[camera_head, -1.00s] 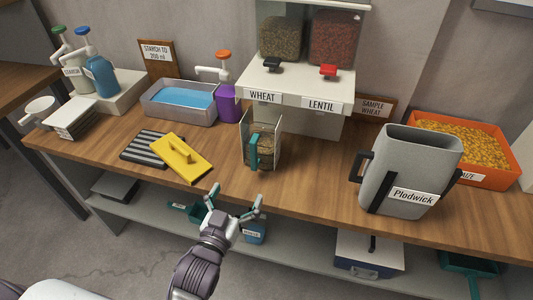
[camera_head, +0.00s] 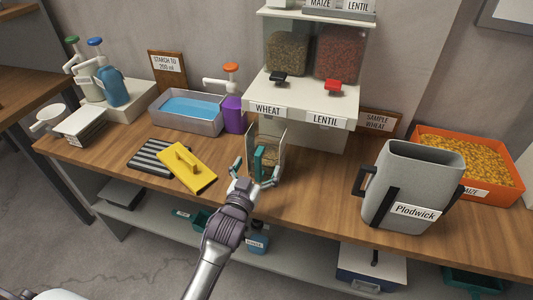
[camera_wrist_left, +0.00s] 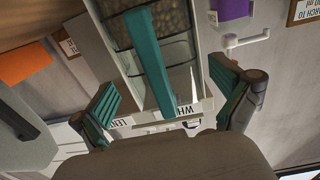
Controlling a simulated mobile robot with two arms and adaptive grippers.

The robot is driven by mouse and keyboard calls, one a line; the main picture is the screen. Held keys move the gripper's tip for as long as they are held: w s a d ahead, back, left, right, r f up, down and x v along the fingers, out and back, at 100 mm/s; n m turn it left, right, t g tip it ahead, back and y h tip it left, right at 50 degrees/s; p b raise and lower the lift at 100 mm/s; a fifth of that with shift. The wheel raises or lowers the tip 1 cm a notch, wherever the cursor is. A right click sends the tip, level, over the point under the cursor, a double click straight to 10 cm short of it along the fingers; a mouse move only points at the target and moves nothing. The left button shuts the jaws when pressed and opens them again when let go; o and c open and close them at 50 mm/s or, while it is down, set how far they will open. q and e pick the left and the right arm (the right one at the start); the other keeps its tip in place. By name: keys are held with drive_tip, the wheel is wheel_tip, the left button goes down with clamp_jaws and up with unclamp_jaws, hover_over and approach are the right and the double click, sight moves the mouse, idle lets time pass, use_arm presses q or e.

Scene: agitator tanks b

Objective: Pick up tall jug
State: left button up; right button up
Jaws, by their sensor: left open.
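A tall clear jug (camera_head: 270,151) with a teal handle (camera_head: 259,158) and brown grain inside stands upright on the bench, in front of the wheat and lentil dispenser. My left gripper (camera_head: 257,177) is open at the jug's near side, with its fingers to either side of the handle. In the left wrist view the jug (camera_wrist_left: 180,50) fills the upper middle, and its teal handle (camera_wrist_left: 150,62) lies between the open fingers of my left gripper (camera_wrist_left: 165,78). I cannot tell whether the fingers touch it. My right gripper is not in view.
A grey Plodwick container (camera_head: 408,180) stands to the right, with an orange maize bin (camera_head: 490,193) behind it. A yellow float (camera_head: 187,167) and a striped black pad (camera_head: 152,156) lie left. The dispenser (camera_head: 300,100) overhangs behind the jug.

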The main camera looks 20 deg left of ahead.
use_arm(q)
drive_tip(key=shift+w, duration=0.55)
clamp_jaws()
drive_tip(key=shift+r, duration=0.15)
idle(0.4)
